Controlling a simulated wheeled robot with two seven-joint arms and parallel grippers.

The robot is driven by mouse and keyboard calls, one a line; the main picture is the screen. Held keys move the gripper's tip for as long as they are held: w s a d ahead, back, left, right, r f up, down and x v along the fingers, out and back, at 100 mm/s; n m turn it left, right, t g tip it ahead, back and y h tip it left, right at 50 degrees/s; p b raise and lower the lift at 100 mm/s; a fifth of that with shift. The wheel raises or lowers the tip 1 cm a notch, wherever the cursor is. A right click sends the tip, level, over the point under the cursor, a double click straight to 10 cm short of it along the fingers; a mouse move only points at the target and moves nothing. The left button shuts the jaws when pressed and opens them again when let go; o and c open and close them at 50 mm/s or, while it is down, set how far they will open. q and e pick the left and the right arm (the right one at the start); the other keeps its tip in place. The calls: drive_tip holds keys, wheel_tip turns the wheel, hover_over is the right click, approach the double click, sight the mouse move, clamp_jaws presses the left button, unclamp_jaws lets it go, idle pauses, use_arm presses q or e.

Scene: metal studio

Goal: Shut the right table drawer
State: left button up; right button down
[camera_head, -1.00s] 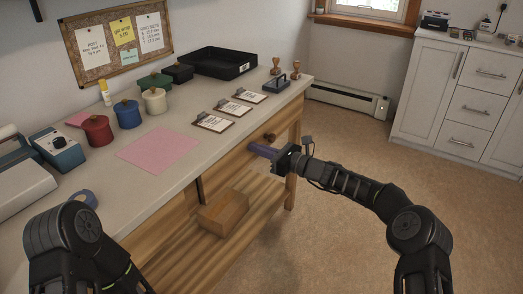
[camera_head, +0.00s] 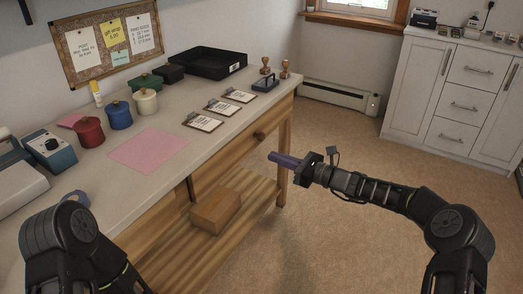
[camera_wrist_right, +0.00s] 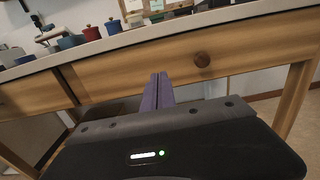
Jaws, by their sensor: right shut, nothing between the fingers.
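The right table drawer (camera_head: 232,157) is a wooden front under the white tabletop, with a round brown knob (camera_head: 260,136). Its front looks flush with the table frame. In the right wrist view the drawer front (camera_wrist_right: 130,70) spans the picture, with its knob (camera_wrist_right: 202,59) above and right of my fingers. My right gripper (camera_head: 272,156) has purple fingers, shut and empty, apart from the drawer and a little right of it. The same fingers show in the right wrist view (camera_wrist_right: 158,80). My left arm is at the lower left; its gripper is out of view.
The tabletop (camera_head: 90,190) carries clipboards (camera_head: 222,107), a pink sheet (camera_head: 148,150), coloured pots (camera_head: 120,115) and a black tray (camera_head: 210,62). A wooden box (camera_head: 215,211) sits on the lower shelf. White cabinets (camera_head: 450,95) stand at the far right. The floor right of the table is clear.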

drive_tip(key=v, duration=0.3)
drive_tip(key=shift+a, duration=0.1)
idle(0.3)
wheel_tip(320, 180, down, 12)
drive_tip(key=s+n+g+h, duration=0.2)
drive_tip(key=s+n+h, duration=0.1)
drive_tip(key=n+h, duration=0.1)
drive_tip(key=s+a+f+n+g+h, duration=0.2)
drive_tip(key=s+f+n+g+h, duration=0.35)
drive_tip(key=s+f+n, duration=1.2)
drive_tip(key=s+a+f+n+g+h, duration=0.1)
drive_tip(key=s+f, duration=0.1)
drive_tip(key=s, duration=1)
drive_tip(key=s+a+f+n+g, duration=0.1)
drive_tip(key=s+f, duration=0.1)
drive_tip(key=s, duration=1.1)
wheel_tip(320, 180, up, 21)
drive_tip(key=p, duration=2.1)
drive_tip(key=shift+w+a+f, duration=0.2)
drive_tip(key=shift+w+a, duration=0.1)
drive_tip(key=shift+w, duration=0.05)
